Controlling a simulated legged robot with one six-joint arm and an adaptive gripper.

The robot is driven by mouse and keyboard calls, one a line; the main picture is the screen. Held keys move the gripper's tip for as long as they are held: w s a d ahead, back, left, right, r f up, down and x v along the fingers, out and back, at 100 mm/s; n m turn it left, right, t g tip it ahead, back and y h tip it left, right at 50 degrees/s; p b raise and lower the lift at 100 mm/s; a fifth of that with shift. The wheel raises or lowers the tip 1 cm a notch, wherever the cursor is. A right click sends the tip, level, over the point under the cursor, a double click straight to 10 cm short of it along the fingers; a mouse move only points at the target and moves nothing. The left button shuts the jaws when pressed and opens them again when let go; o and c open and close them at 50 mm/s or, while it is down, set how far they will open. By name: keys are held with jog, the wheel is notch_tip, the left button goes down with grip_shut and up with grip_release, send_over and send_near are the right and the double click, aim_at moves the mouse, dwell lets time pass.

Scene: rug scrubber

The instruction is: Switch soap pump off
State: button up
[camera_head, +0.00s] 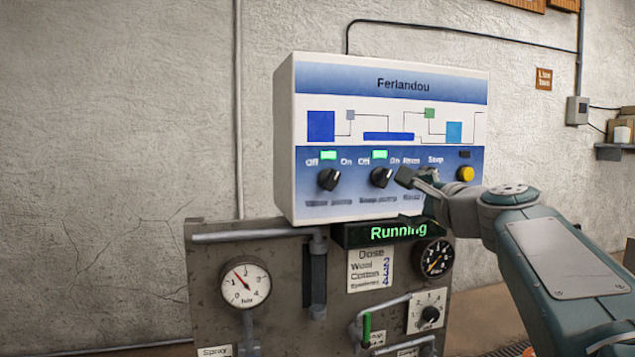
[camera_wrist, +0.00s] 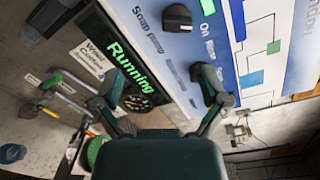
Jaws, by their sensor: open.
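The soap pump knob (camera_head: 381,178) is a black rotary knob on the white and blue control box (camera_head: 388,210). Its mark appears to point up and right, toward On, and the lamp above it (camera_head: 379,155) is lit green. In the wrist view the knob (camera_wrist: 178,18) shows at the top beside its "Soap pump" label, beyond the fingertips. My gripper (camera_head: 408,197) is open and empty in front of the panel, just right of and below the knob. The wrist view shows its two fingers (camera_wrist: 158,88) spread apart, with the knob not between them.
Another black knob (camera_head: 328,180) with a lit green lamp sits to the left. A yellow button (camera_head: 465,174) is at the right. A green "Running" display (camera_head: 398,232) is under the box. Below, a board holds gauges (camera_head: 244,284), pipes and a green-handled valve (camera_head: 367,328).

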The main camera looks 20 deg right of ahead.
aim_at(388, 180)
jog(key=shift+m+t, duration=0.3)
jog(key=shift+m, duration=0.2)
jog(key=w, duration=0.3)
jog(key=w+r, duration=0.1)
jog(key=w, duration=0.7)
jog(key=shift+a+r, duration=0.15)
jog(key=shift+r, duration=0.05)
jog(key=shift+d, duration=0.65)
jog(key=c, duration=0.9)
jog(key=shift+a, duration=0.15)
jog(key=shift+c, duration=1.3)
